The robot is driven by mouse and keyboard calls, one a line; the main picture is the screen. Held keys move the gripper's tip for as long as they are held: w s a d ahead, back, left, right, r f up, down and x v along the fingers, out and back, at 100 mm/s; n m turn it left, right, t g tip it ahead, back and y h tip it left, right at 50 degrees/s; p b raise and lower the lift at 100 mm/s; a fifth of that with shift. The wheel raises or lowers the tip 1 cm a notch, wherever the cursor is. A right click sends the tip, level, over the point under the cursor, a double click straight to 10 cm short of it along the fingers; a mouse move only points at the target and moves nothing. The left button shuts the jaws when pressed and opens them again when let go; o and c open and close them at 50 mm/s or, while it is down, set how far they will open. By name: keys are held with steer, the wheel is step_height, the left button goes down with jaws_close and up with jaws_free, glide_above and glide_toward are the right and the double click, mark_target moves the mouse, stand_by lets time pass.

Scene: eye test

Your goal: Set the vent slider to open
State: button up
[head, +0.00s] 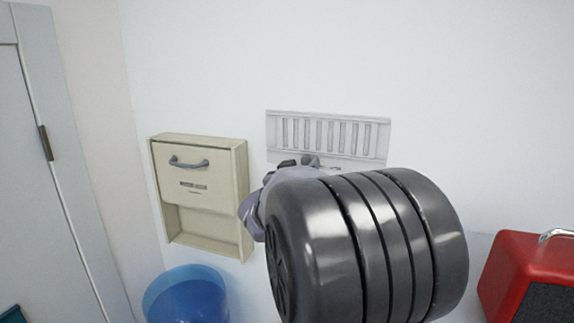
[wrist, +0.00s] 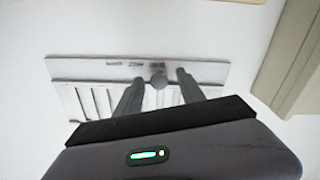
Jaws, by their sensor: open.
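The vent (head: 328,114) is a pale grey wall grille with upright slots, at the middle of the head view. In the wrist view the vent (wrist: 205,70) appears with its slots toward my gripper and small dark marks along its far strip, too small to read. The slider's round grey knob (wrist: 158,80) sits between my two fingertips. My gripper (wrist: 160,77) is open, with one finger on each side of the knob and a visible gap to each. In the head view my gripper (head: 298,162) is at the vent's lower edge, and my dark arm hides part of that edge.
A cream wall box (head: 242,190) with a grey-handled front hangs left of the vent. A blue bin (head: 187,295) stands below it. A red box (head: 512,262) with a metal handle is at the right. A grey door (head: 25,200) is at the far left. The wall above the vent is clear.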

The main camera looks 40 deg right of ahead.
steer(key=shift+s+a+r, duration=0.1)
steer(key=shift+s, duration=0.1)
steer(key=c, duration=0.4)
jaws_close()
stand_by(0.7)
steer(key=s+d+b, duration=0.1)
steer(key=s, duration=0.1)
steer(key=s+d+b, duration=0.1)
steer(key=s, duration=0.1)
steer(key=s+d+b, duration=0.1)
steer(key=s, duration=0.2)
steer(key=shift+s+d+b, duration=0.1)
steer(key=shift+d+b, duration=0.2)
steer(key=shift+d, duration=0.05)
